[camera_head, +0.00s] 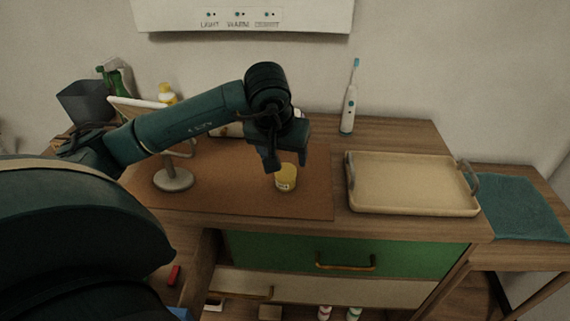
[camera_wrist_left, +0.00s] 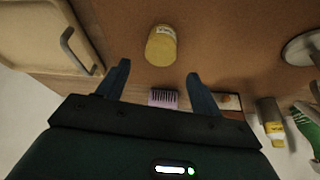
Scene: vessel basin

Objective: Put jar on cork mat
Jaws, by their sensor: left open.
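A small yellow jar (camera_head: 286,178) stands upright on the brown cork mat (camera_head: 240,205) on the cabinet top. My left gripper (camera_head: 272,160) hangs just above and behind the jar in the head view. In the left wrist view the jar (camera_wrist_left: 161,46) lies beyond the open fingertips of the gripper (camera_wrist_left: 158,72), roughly in line with the gap between them and apart from both. The gripper is empty. My right gripper is not in view.
A beige tray (camera_head: 410,185) with metal handles stands right of the mat. A mirror stand (camera_head: 173,180) is on the mat's left. An electric toothbrush (camera_head: 349,105) stands at the back. A comb (camera_wrist_left: 163,98) lies near the fingers. A lower drawer is open.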

